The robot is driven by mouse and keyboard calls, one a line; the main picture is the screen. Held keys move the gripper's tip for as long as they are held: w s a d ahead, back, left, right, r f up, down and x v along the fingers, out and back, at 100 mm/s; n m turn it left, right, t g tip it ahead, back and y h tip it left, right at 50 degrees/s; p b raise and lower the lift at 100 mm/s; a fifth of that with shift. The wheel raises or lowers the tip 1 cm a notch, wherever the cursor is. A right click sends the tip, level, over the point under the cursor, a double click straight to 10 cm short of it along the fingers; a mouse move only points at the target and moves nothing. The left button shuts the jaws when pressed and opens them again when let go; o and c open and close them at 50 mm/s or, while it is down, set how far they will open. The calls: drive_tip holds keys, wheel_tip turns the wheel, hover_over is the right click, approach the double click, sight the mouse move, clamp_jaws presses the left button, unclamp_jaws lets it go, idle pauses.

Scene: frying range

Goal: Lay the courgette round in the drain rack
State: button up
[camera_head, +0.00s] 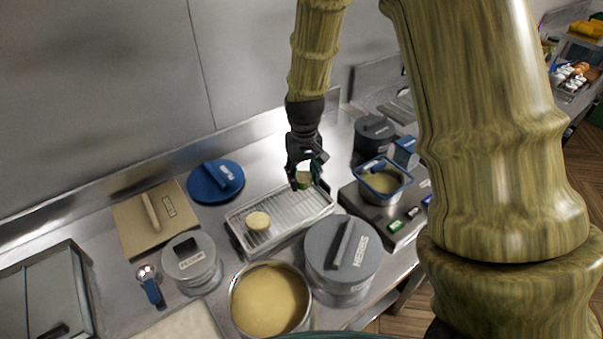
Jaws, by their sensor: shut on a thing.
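My gripper (304,174) points down over the far right end of the drain rack (237,221). It is shut on a green-edged courgette round (304,181), partly covered by the fingers. I cannot tell whether the held round touches the wire of the rack or hangs just above it. The rack is a shallow metal tray with a wire grid. A pale yellowish round (258,220) lies flat in its near left part. The grid between the two rounds is bare.
A grey lidded tub (343,257) and a pot of yellow contents (270,299) stand in front of the rack. A blue-rimmed container (383,182) sits to its right.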

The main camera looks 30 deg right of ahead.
drive_tip(key=b, duration=0.3)
hover_over(302, 199)
wheel_tip(302, 199, down, 4)
drive_tip(key=shift+w+f, duration=0.1)
drive_tip(key=shift+f, duration=0.15)
drive_tip(key=shift+s+f, duration=0.35)
drive_tip(key=shift+f, duration=0.15)
drive_tip(key=shift+w+f, duration=0.25)
drive_tip(key=shift+f, duration=0.55)
drive_tip(key=shift+s, duration=0.15)
drive_tip(key=o, duration=0.3)
drive_tip(key=shift+r, duration=0.1)
drive_tip(key=o, duration=0.6)
drive_tip(key=shift+c, duration=0.2)
wheel_tip(302, 199, up, 12)
drive_tip(key=shift+d+f, duration=0.1)
